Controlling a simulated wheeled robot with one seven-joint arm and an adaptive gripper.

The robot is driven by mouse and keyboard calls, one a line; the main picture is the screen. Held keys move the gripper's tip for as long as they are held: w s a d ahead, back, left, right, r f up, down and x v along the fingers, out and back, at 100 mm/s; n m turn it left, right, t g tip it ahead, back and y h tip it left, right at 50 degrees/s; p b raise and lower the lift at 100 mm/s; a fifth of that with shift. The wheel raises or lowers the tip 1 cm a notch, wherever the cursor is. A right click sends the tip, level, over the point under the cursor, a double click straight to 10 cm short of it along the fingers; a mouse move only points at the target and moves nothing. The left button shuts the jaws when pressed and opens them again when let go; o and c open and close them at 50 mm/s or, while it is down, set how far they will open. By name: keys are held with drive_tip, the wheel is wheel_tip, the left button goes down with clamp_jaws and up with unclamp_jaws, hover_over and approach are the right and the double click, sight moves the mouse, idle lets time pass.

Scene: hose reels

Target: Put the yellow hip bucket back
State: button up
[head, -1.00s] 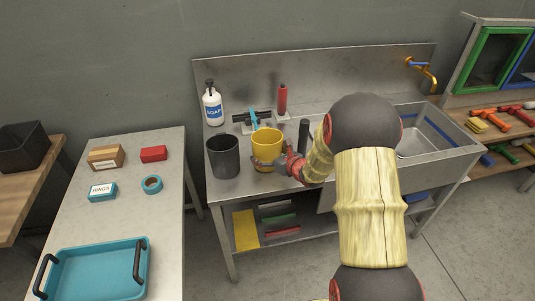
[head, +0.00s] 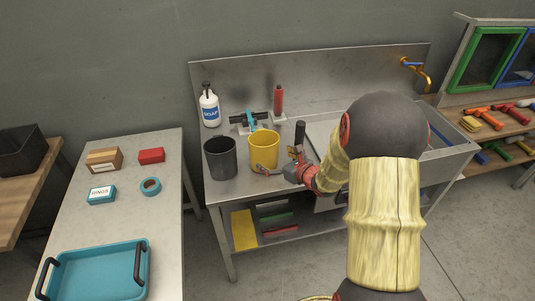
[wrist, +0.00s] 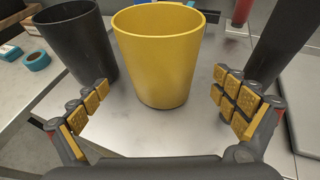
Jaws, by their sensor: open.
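The yellow hip bucket (head: 264,149) stands upright on the steel sink bench, just right of a black bucket (head: 220,158). In the wrist view the yellow bucket (wrist: 160,58) is straight ahead, with its open top towards me. My gripper (wrist: 165,108) is open and empty, its padded fingers spread to either side and in front of the bucket, apart from it. In the head view my gripper (head: 279,167) is at the bucket's right front, partly hidden by my wrist.
A dark upright cylinder (wrist: 284,38) stands close right of my gripper. Behind the buckets are a soap bottle (head: 209,106), a red bottle (head: 278,101) and a blue-and-black tool (head: 250,120). The left table holds boxes, tape and a blue tray (head: 95,274).

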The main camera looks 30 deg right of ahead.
drive_tip(key=s+a+r+n+g+y, duration=0.2)
drive_tip(key=s+a+r+n, duration=0.35)
drive_tip(key=a, duration=0.25)
drive_tip(key=s+a+r+n+g+y, duration=0.2)
drive_tip(key=s+a+r+n, duration=0.25)
drive_tip(key=a+n, duration=0.35)
drive_tip(key=s+a+r+n+g+y, duration=0.2)
drive_tip(key=s+a+r+n+g, duration=0.25)
drive_tip(key=a, duration=0.45)
drive_tip(key=s+a+r+n+h, duration=0.2)
drive_tip(key=s+n+h, duration=0.1)
drive_tip(key=s+n, duration=0.75)
drive_tip(key=s+d+r+n+h, duration=0.3)
drive_tip(key=s+d+n+h, duration=0.1)
drive_tip(key=s+d+n, duration=0.2)
drive_tip(key=shift+s+d+r+t+p, duration=0.15)
drive_tip(key=shift+d+r+t+p, duration=0.1)
drive_tip(key=shift+d+t+p, duration=0.15)
